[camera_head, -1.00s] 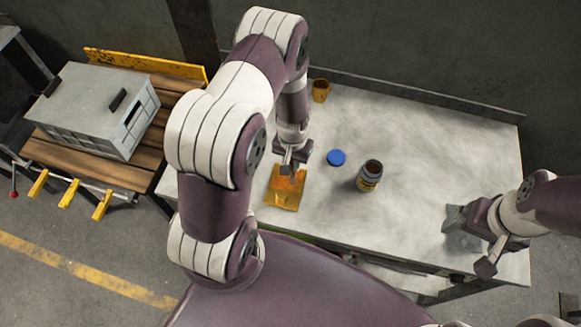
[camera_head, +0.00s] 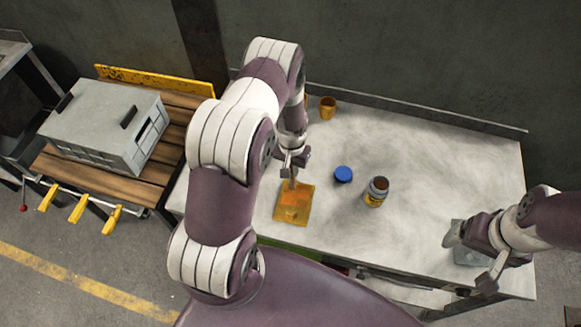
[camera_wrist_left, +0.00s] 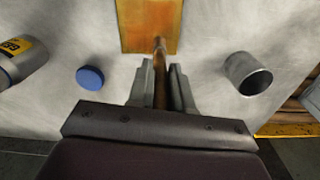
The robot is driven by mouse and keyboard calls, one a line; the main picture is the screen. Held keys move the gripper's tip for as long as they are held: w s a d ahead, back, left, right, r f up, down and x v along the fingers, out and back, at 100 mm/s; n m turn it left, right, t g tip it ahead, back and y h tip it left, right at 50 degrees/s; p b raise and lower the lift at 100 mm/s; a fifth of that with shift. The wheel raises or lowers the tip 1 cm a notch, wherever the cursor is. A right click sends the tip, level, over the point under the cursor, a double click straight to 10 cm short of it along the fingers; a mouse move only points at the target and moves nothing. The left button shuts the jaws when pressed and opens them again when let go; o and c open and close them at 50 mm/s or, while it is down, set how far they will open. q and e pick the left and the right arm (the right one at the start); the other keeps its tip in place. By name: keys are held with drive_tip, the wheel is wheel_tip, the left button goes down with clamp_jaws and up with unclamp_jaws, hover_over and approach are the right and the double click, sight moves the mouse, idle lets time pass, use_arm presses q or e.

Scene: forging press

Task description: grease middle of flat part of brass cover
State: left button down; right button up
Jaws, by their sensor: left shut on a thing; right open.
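The brass cover (camera_head: 283,213) lies flat on the table, with an orange patch on its surface. It also shows at the top of the left wrist view (camera_wrist_left: 150,12). My left gripper (camera_head: 295,160) is shut on a thin brown brush-like stick (camera_wrist_left: 160,75). The stick points down at the cover's wall-side part; I cannot tell whether its tip touches. An open jar (camera_head: 375,192) with a yellow label stands right of the cover. Its blue lid (camera_head: 343,174) lies between them. My right gripper (camera_head: 468,260) is open at the table's right, around or just above a grey block (camera_head: 470,256).
A cup (camera_head: 327,108) stands near the back edge of the table (camera_head: 430,165). A grey box (camera_head: 105,125) sits on a wooden bench to the left, beside yellow bars. The table's middle and back right are clear.

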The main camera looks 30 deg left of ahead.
use_arm(q)
drive_tip(key=shift+w+d+f, duration=0.15)
drive_tip(key=shift+s+a, duration=0.25)
drive_tip(key=shift+a, duration=0.15)
drive_tip(key=shift+w+d, duration=0.15)
drive_tip(key=shift+d, duration=0.05)
use_arm(e)
drive_tip(key=shift+f, duration=0.15)
use_arm(q)
drive_tip(key=shift+a+f, duration=0.1)
drive_tip(key=shift+f, duration=0.05)
use_arm(e)
drive_tip(key=shift+a, duration=0.2)
use_arm(q)
drive_tip(key=shift+f+b, duration=0.2)
drive_tip(key=shift+b, duration=0.1)
use_arm(e)
drive_tip(key=shift+d+f, duration=0.1)
drive_tip(key=shift+f, duration=0.15)
drive_tip(key=shift+r, duration=0.1)
